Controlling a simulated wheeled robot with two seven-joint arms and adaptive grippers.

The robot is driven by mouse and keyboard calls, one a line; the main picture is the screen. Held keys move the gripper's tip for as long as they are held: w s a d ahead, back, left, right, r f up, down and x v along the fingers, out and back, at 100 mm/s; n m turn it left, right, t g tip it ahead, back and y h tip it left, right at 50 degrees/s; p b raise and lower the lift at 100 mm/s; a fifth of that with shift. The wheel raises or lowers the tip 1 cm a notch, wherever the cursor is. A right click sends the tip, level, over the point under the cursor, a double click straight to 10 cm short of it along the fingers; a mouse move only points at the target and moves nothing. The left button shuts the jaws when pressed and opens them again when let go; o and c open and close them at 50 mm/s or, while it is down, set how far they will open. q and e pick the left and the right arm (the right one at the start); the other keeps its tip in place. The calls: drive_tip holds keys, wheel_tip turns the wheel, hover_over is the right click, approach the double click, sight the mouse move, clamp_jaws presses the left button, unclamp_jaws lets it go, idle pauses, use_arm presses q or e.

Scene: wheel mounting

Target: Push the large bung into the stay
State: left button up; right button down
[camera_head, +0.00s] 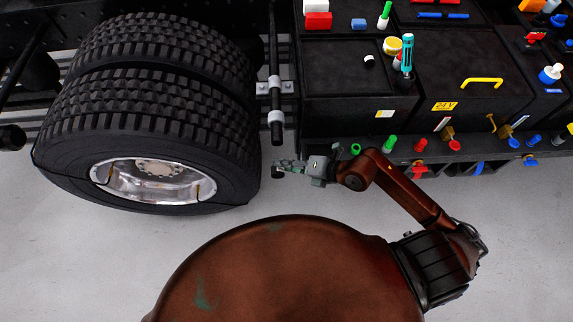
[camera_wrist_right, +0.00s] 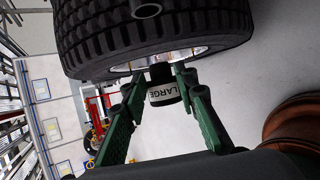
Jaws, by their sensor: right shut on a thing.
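The large bung (camera_wrist_right: 161,92) is black with a white band reading "LARGE". My right gripper (camera_wrist_right: 158,85) is shut on it, with one green finger on each side in the right wrist view. In the head view my right gripper (camera_head: 284,168) is just below the lower end of the stay (camera_head: 276,108), a dark vertical tube with light clamps. The bung is apart from the stay. The stay seems to show as an open dark tube end (camera_wrist_right: 147,10) at the top of the right wrist view. My left gripper is not in view.
A large double wheel (camera_head: 150,110) stands left of the stay. Black boxes (camera_head: 355,90) with coloured caps, bottles and a yellow handle stand to its right. A shelf with coloured plugs (camera_head: 420,146) runs below them. Grey floor is free beneath.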

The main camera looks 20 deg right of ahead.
drive_tip(key=shift+w+d, duration=0.3)
drive_tip(key=shift+w, duration=0.65)
drive_tip(key=shift+w+d, duration=0.35)
drive_tip(key=shift+w, duration=0.55)
drive_tip(key=shift+w+d, duration=0.3)
drive_tip(key=shift+w, duration=0.65)
drive_tip(key=shift+w+d+r, duration=0.1)
drive_tip(key=shift+w, duration=0.15)
drive_tip(key=shift+w+d, duration=0.15)
drive_tip(key=shift+w, duration=0.4)
drive_tip(key=shift+w+d, duration=0.15)
drive_tip(key=shift+w, duration=0.35)
drive_tip(key=shift+w, duration=0.25)
drive_tip(key=c, duration=1.5)
unclamp_jaws()
drive_tip(key=shift+o, duration=0.2)
